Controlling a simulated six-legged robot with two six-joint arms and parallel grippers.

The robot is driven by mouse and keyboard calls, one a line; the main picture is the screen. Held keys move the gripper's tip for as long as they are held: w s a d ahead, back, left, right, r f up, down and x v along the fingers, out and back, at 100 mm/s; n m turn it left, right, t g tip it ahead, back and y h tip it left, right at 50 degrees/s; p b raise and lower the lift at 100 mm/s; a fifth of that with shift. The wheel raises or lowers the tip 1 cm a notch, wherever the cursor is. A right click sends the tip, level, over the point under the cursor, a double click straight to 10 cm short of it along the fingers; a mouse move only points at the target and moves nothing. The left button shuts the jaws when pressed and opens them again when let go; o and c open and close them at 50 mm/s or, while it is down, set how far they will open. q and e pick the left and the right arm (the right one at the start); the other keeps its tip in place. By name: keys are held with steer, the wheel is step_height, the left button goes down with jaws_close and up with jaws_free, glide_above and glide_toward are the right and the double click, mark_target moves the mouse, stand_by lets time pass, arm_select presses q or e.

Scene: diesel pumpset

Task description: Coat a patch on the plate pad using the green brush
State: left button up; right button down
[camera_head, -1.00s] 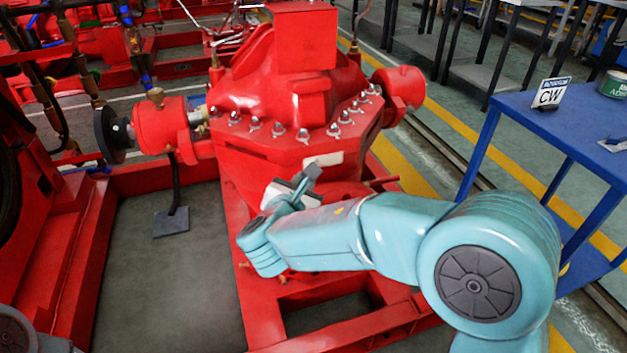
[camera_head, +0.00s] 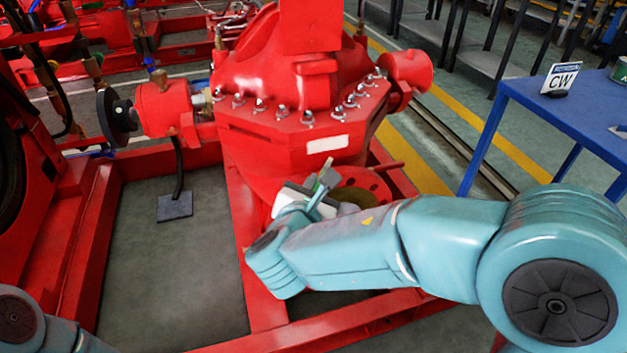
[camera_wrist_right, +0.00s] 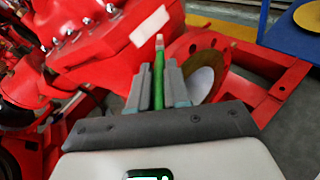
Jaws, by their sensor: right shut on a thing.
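The plate pad (camera_head: 327,144) is a small white rectangle on the front face of the red pump casing; it also shows in the right wrist view (camera_wrist_right: 149,25). My right gripper (camera_wrist_right: 158,78) is shut on the green brush (camera_wrist_right: 158,68), whose pale tip points up towards the pad. In the wrist view the tip is just below the pad's right part, with a small gap in the picture. In the head view the right gripper (camera_head: 318,188) is below the pad and the brush is small. Part of my left arm shows at lower left, but its gripper is out of view.
The red pump casing (camera_head: 290,85) has several nuts along its upper edge. A round red flange (camera_wrist_right: 205,62) with a pale opening is right of the brush. The blue table (camera_head: 575,105) with a CW sign (camera_head: 561,80) stands at right. Red frame beams (camera_head: 245,240) run below.

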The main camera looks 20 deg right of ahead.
steer(key=shift+s, duration=1.5)
